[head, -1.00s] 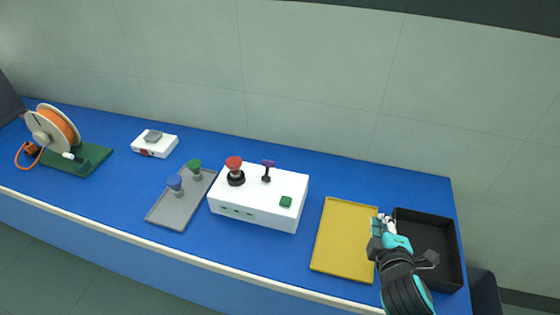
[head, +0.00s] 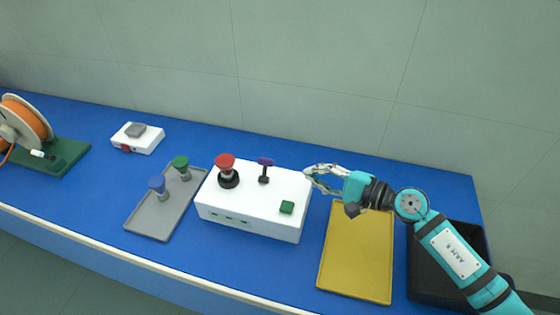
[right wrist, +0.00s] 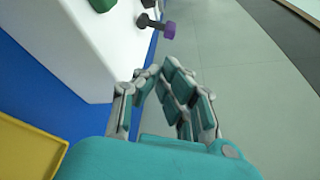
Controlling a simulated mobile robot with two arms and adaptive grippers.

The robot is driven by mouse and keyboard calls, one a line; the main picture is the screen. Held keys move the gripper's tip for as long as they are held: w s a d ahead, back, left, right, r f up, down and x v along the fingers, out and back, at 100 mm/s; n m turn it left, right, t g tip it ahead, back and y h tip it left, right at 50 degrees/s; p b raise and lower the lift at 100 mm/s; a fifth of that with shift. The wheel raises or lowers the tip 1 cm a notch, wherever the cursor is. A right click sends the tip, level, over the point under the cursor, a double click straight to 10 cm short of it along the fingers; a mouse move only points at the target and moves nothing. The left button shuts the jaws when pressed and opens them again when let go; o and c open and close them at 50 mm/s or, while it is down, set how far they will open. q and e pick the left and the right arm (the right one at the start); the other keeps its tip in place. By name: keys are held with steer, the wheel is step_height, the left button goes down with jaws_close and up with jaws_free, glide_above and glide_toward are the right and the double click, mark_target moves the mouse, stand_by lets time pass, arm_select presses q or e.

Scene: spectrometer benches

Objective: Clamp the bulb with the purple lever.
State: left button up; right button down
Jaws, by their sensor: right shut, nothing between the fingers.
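The purple lever (head: 265,162) stands upright on a dark stem on top of the white box (head: 250,219). The red bulb (head: 225,164) sits in a black round socket on the same box, left of the lever. My right gripper (head: 309,176) is shut and empty, beside the box's right end and to the right of the lever. In the right wrist view the shut fingers (right wrist: 158,72) point toward the box, and the purple lever (right wrist: 169,30) shows beyond them, apart from them. My left gripper is not in view.
A green button (head: 287,207) is on the box's front right. A grey tray (head: 150,226) with a blue and a green bulb lies left. A yellow tray (head: 355,270) and a black tray (head: 433,291) lie right. A cable reel (head: 27,125) and small white device (head: 150,146) stand farther left.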

mark_target(280, 172)
steer(key=shift+w+a+p, duration=0.25)
steer(key=shift+a+p, duration=0.05)
steer(key=shift+a, duration=0.1)
steer(key=p+x, duration=0.2)
steer(key=x, duration=0.6)
steer(key=shift+w+p, duration=0.1)
steer(key=shift+p, duration=0.2)
steer(key=shift+w+a+f, duration=0.15)
steer(key=shift+w+a, duration=0.1)
steer(key=shift+a, duration=0.2)
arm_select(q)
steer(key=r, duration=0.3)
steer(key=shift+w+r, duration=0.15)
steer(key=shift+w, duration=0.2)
